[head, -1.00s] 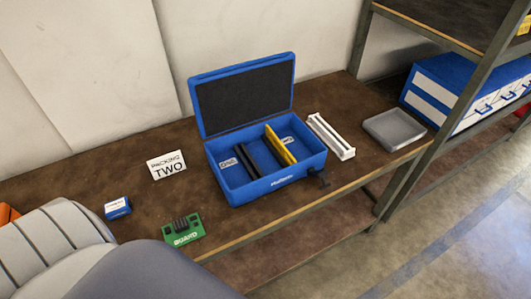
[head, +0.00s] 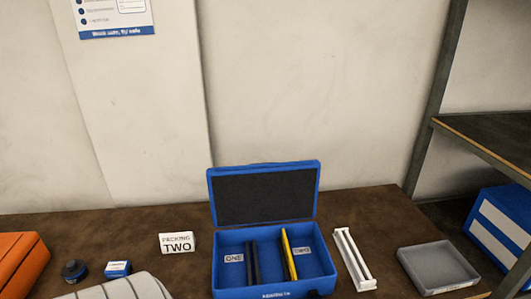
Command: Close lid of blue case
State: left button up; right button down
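The blue case (head: 224,277) stands on the brown workbench in the lower middle of the head view. Its lid (head: 264,196) is open and stands up at the back, with dark grey foam inside it. Inside the case are a black bar (head: 253,263) by a label "ONE" and a yellow bar (head: 289,256) by a label "TWO". Part of my pale striped arm shows at the lower left, left of the case. Neither gripper is in view.
A white rail (head: 353,259) and a grey tray (head: 437,267) lie right of the case. A "PACKING TWO" sign (head: 177,243), a small blue box (head: 118,268), a dark round jar (head: 74,271) and an orange case (head: 20,262) stand left. A metal shelf (head: 490,148) rises at right.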

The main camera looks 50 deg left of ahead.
aim_at(253, 194)
jog(key=u, duration=1.7)
